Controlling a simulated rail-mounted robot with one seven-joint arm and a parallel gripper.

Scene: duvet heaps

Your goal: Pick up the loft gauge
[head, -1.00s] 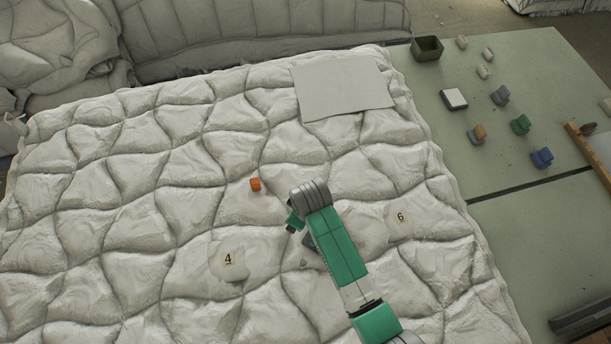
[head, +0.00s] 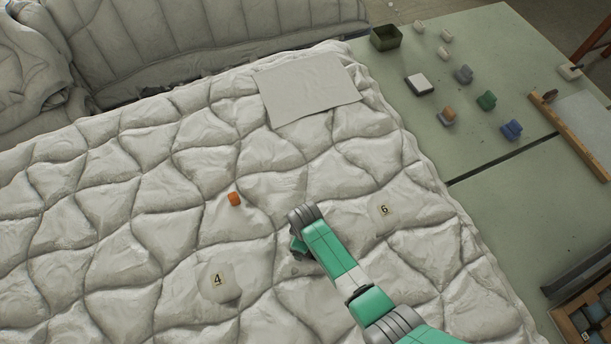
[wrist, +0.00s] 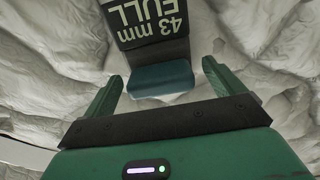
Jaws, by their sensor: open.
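The loft gauge (wrist: 150,32) fills the upper middle of the wrist view. It is a dark block with pale lettering, "43 mm FULL", which reads upside down, and a dark teal lower part (wrist: 160,78). It lies on the pale quilted duvet (wrist: 45,55). My gripper (wrist: 160,70) is open, with one green finger on each side of the teal part. I cannot tell whether either finger touches it. In the head view my gripper (head: 298,248) is over the middle of the duvet, and my arm hides the gauge there.
An orange block (head: 234,199) lies on the duvet to the left. Markers "4" (head: 217,281) and "6" (head: 384,210) lie on either side of my arm. A flat pale sheet (head: 305,88) is further back. The green table (head: 425,125) at right holds an olive bin (head: 386,38) and several small blocks.

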